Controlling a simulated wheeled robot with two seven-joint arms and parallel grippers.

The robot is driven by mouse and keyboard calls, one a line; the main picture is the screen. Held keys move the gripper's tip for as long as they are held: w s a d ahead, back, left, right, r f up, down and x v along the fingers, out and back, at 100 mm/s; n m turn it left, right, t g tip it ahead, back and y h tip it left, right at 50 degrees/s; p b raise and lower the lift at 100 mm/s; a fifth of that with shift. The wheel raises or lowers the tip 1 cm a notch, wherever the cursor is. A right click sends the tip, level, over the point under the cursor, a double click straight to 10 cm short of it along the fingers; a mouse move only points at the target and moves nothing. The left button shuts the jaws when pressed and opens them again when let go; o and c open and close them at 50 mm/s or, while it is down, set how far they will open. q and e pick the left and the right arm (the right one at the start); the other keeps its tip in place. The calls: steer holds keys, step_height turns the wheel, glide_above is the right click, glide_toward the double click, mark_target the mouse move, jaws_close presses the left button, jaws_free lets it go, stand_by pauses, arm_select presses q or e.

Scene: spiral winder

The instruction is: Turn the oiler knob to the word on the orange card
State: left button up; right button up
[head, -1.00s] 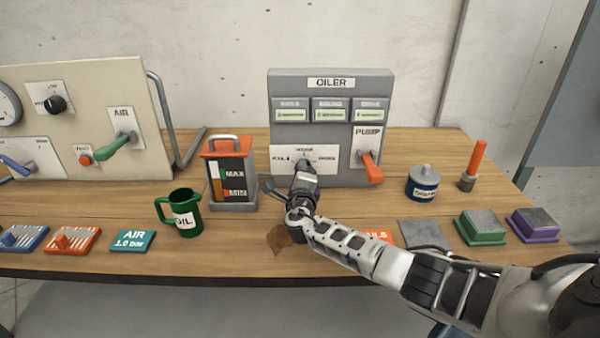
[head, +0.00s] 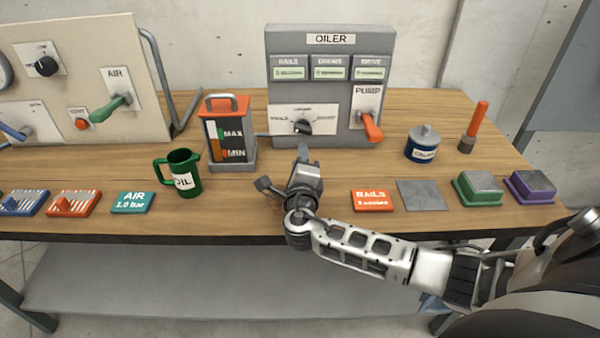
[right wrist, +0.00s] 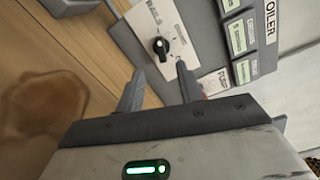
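The grey oiler panel (head: 282,90) stands at the back of the bench. Its black knob (head: 303,127) sits on a white plate marked RAILS at the left; the other plate words are too small to read surely. In the right wrist view the knob (right wrist: 160,46) has a white mark; which word it points to is unclear. The orange card (head: 372,200) lies on the bench and reads RAILS, with a smaller line below. My right gripper (head: 303,155) is open and empty in front of the panel; its fingers (right wrist: 161,68) are apart, short of the knob. My left gripper is out of view.
An orange pump lever (head: 371,127) sticks out right of the knob. An oil reservoir (head: 230,145) and green jug (head: 183,175) stand left of my gripper. A brown stain (right wrist: 40,103) marks the bench.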

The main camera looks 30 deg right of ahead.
steer(key=shift+v, duration=2.2)
